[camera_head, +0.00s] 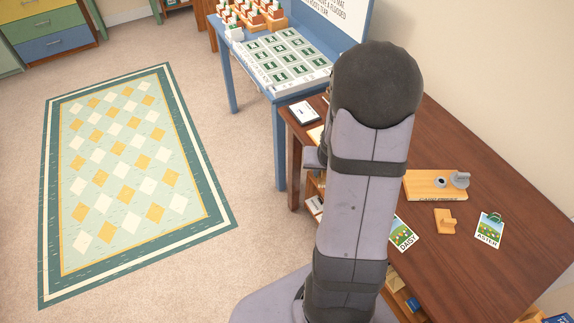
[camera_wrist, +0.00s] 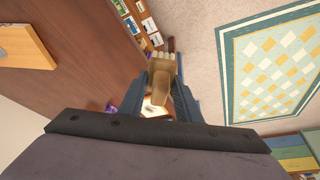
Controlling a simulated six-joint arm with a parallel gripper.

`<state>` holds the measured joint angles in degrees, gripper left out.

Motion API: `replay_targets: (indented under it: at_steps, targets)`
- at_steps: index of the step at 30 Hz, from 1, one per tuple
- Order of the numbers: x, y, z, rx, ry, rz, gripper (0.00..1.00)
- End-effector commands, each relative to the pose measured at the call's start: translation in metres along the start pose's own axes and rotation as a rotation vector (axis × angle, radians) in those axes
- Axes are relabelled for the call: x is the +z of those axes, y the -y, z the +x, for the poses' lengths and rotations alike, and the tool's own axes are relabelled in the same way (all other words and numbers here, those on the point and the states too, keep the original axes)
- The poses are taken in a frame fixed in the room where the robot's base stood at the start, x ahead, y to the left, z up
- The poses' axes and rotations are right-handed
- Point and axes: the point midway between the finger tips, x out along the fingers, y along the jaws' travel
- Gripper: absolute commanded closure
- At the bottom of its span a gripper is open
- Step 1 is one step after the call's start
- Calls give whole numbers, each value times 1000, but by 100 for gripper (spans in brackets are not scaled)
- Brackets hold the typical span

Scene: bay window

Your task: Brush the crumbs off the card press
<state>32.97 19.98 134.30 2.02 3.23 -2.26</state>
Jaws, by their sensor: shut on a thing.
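The card press (camera_head: 422,184) is a light wooden board on the brown desk, with lettering on its front edge and grey metal parts at its right end. A wooden board edge at the left of the wrist view (camera_wrist: 22,48) looks like the same press. I cannot make out crumbs on it. My gripper (camera_wrist: 162,92) is shut on a tan brush (camera_wrist: 162,72) with pale bristles at its far end. The brush is held apart from the press, near the desk's edge. In the head view my arm hides most of the gripper and the brush.
The brown desk (camera_head: 500,190) holds a DAISY card (camera_head: 402,236), an ASTER card (camera_head: 489,230) and a small wooden block (camera_head: 445,222) in front of the press. A blue table with a card grid (camera_head: 287,60) stands behind. A patterned rug (camera_head: 130,170) lies on the floor at left.

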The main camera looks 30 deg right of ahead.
Motion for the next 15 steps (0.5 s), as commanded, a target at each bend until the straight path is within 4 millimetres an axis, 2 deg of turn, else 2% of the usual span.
replay_targets:
  at_steps: [1,3,15]
  targets:
    - [-2,-23,6,20,2,50,94]
    - [-5,-45,11,37,1,91,94]
    - [-11,-133,28,90,1,219,94]
